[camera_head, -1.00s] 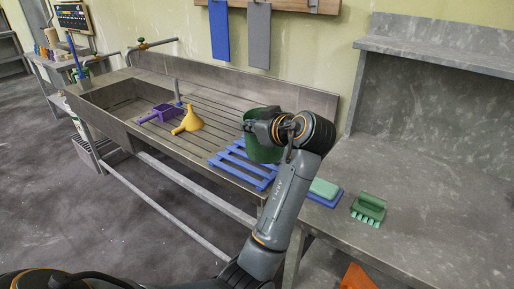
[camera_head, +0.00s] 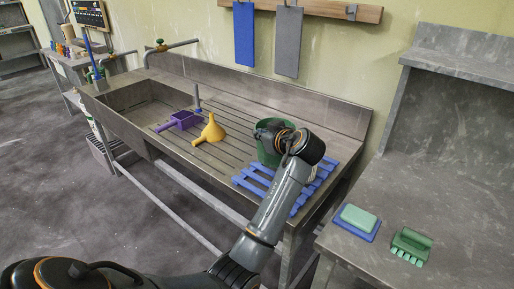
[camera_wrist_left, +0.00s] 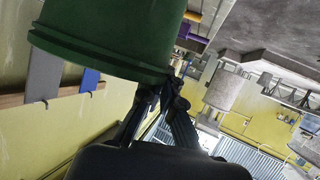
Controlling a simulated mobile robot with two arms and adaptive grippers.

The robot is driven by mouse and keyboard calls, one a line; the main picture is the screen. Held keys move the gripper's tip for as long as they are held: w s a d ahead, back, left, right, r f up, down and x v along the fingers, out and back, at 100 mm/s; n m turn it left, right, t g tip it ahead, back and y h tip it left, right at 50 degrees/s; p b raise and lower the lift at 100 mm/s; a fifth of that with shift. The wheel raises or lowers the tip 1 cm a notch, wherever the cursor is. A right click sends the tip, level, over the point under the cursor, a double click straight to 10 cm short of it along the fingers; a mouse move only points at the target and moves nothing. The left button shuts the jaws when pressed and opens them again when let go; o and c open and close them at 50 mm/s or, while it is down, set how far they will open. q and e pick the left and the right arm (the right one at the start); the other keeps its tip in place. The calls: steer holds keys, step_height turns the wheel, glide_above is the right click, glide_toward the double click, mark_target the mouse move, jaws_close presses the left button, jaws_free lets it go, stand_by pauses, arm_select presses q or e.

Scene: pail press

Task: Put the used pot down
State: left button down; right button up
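The used pot is a dark green round pot (camera_head: 268,152) at the back of the slatted blue rack (camera_head: 250,183), on the drainboard's right end. My left gripper (camera_wrist_left: 165,88) has its fingers at the pot's rim, and it looks shut on it. In the left wrist view the green pot (camera_wrist_left: 110,30) fills the top left, with its rim band near the fingers. In the head view my wrist hides the fingers and part of the pot. I cannot tell whether the pot's base touches the rack. My right gripper is not in view.
A light green sponge on a blue base (camera_head: 358,218) and a green brush (camera_head: 411,246) lie on the grey counter (camera_head: 430,195) at right.

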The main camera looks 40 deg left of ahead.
mark_target(256, 141)
arm_select(q)
steer(key=a+f, duration=0.1)
steer(key=w+f, duration=0.1)
steer(key=a+f, duration=0.1)
steer(key=f, duration=0.1)
steer(key=shift+w+a, duration=0.3)
steer(key=shift+a, duration=0.05)
steer(key=shift+w+a+f+p, duration=0.15)
steer(key=shift+a+f+p, duration=0.15)
steer(key=shift+f, duration=0.15)
step_height(256, 141, down, 3)
steer(key=shift+w+a+f+p, duration=0.1)
steer(key=shift+f+p, duration=0.1)
steer(key=shift+p, duration=0.35)
steer(key=c, duration=2)
jaws_free()
steer(key=o, duration=0.5)
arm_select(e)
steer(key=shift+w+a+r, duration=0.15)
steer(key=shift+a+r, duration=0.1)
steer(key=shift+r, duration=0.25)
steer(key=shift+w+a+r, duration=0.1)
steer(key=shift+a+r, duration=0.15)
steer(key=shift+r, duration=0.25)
